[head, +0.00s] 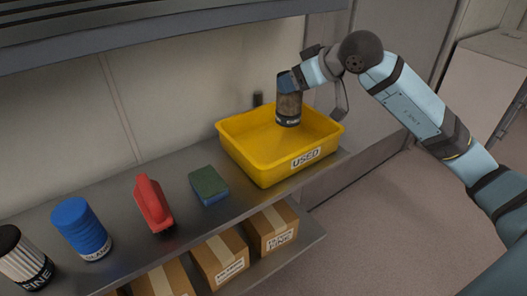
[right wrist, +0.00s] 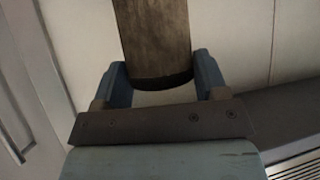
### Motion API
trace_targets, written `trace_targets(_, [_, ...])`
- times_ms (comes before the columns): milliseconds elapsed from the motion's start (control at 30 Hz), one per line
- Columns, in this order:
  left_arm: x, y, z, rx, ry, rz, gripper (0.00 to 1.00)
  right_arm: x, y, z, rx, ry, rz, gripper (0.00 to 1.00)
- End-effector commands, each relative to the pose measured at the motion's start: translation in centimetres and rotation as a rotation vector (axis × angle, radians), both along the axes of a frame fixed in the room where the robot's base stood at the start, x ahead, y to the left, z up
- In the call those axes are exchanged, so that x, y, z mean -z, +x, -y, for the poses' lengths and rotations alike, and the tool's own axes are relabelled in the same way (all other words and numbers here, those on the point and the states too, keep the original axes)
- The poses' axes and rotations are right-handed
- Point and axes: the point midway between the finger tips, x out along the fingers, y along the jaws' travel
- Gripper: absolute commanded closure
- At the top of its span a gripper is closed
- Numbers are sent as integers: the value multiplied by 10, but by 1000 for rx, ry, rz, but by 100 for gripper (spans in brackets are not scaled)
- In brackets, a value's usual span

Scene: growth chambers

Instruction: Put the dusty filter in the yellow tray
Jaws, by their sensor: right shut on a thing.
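The dusty filter (head: 288,107) is a brown-grey cylinder with a dark labelled band at its lower end. My right gripper (head: 285,82) is shut on its upper end and holds it upright over the yellow tray (head: 262,165), which is marked USED. The filter's lower end shows against the tray's inside; I cannot tell whether it touches the floor. In the right wrist view the filter (right wrist: 153,40) sits between the two blue fingers (right wrist: 165,75). My left gripper is not in view.
On the metal shelf (head: 120,235), left of the tray, are a green-and-blue sponge (head: 208,185), a red-handled brush (head: 153,203), a blue ribbed cylinder (head: 80,228) and a white pleated filter (head: 22,262) marked FINE. Cardboard boxes (head: 220,258) stand on the lower shelf. A dark panel overhangs above.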

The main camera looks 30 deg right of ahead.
Motion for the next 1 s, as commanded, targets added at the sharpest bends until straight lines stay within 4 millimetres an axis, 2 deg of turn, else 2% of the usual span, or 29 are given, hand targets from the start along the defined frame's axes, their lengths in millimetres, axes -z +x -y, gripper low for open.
trace_targets(167, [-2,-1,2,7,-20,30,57,17,-1,3,-2,1,-1,75])
trace_targets(400, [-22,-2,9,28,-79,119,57,59,-1,3,-2,2,-1,75])
trace_targets(633, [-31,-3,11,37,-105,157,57,77,-1,3,-2,2,0,75])
trace_targets(800, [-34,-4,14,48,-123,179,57,102,-1,3,-2,4,0,75])
trace_targets(1000, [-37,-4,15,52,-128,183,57,104,-1,3,-3,-1,2,75])
